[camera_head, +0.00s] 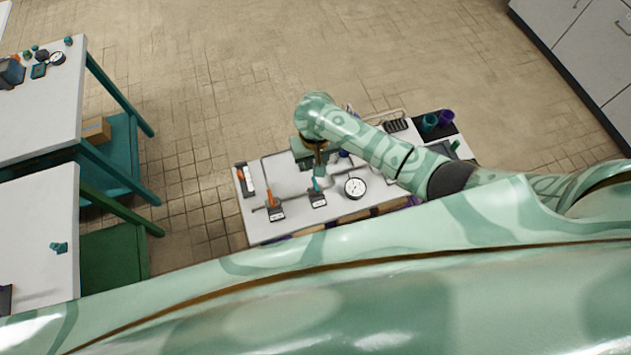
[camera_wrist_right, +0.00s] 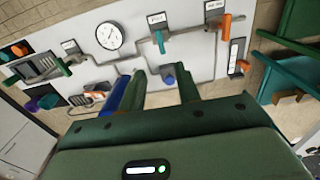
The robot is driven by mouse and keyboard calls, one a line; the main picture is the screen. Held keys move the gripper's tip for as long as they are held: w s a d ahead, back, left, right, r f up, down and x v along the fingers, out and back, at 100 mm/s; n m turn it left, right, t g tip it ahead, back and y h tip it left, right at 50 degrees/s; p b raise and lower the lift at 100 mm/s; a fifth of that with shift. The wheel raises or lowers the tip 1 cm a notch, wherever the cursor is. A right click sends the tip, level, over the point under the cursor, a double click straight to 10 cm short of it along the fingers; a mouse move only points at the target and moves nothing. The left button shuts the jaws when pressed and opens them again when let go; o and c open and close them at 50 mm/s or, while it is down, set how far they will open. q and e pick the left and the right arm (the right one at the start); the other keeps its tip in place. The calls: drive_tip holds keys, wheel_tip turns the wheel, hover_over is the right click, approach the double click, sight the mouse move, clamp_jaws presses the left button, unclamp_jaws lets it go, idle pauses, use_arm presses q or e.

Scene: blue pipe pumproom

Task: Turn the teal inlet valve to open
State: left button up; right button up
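The teal inlet valve handle (camera_head: 316,184) stands on a pipe of the white bench; it also shows in the right wrist view (camera_wrist_right: 160,42). There it lies across its pipe, below a small label plate too small to read surely. My right gripper (camera_wrist_right: 161,72) is open, its two dark green fingers apart with nothing held between them. The teal handle is beyond the fingertips, apart from them. In the head view the right gripper (camera_head: 316,158) hangs over the bench, just behind the teal handle, partly hidden by its arm. My left gripper is out of view.
An orange valve handle (camera_head: 270,198) stands left of the teal one, and a round gauge (camera_head: 355,187) right of it. Teal and purple cups (camera_head: 446,117) stand at the bench's right end. Tables are at far left.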

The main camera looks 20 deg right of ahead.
wheel_tip(320, 180, down, 13)
drive_tip(key=b, duration=0.6)
drive_tip(key=shift+w, duration=0.1)
drive_tip(key=shift+r, duration=0.1)
clamp_jaws()
